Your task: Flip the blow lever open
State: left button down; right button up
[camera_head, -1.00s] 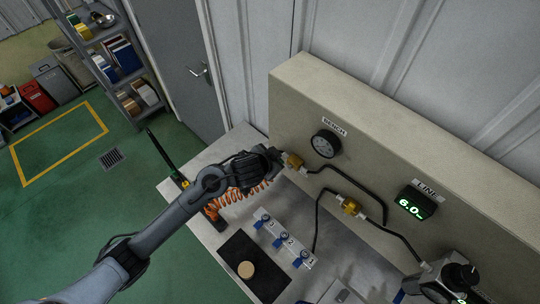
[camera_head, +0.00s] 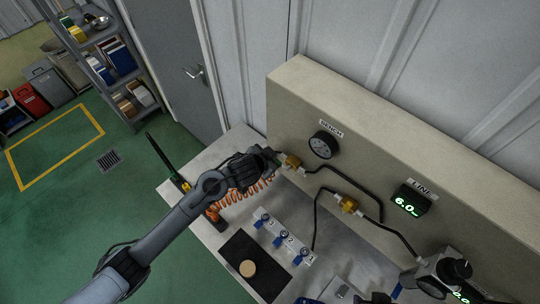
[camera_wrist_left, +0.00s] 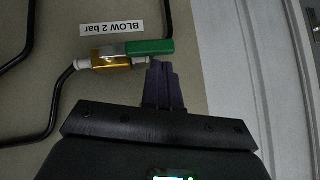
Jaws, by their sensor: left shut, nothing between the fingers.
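The blow valve is a small brass body (camera_wrist_left: 111,61) on the panel in the left wrist view, under an upside-down "BLOW 2 bar" label (camera_wrist_left: 110,28). Its green lever (camera_wrist_left: 150,47) lies lengthwise along the valve and points right in that view. My left gripper (camera_wrist_left: 160,66) is shut and empty, its dark fingertips just below the lever; I cannot tell whether they touch it. In the head view the left gripper (camera_head: 276,158) is at the panel's left end, beside the brass valve (camera_head: 292,161). The lever is hidden there. My right gripper is not in view.
A bench gauge (camera_head: 323,145), a second brass fitting (camera_head: 348,205), black hoses and a line display (camera_head: 411,199) are on the panel (camera_head: 370,135). Below are an orange coiled hose (camera_head: 235,196), a manifold with blue valves (camera_head: 285,238) and a black mat (camera_head: 240,265).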

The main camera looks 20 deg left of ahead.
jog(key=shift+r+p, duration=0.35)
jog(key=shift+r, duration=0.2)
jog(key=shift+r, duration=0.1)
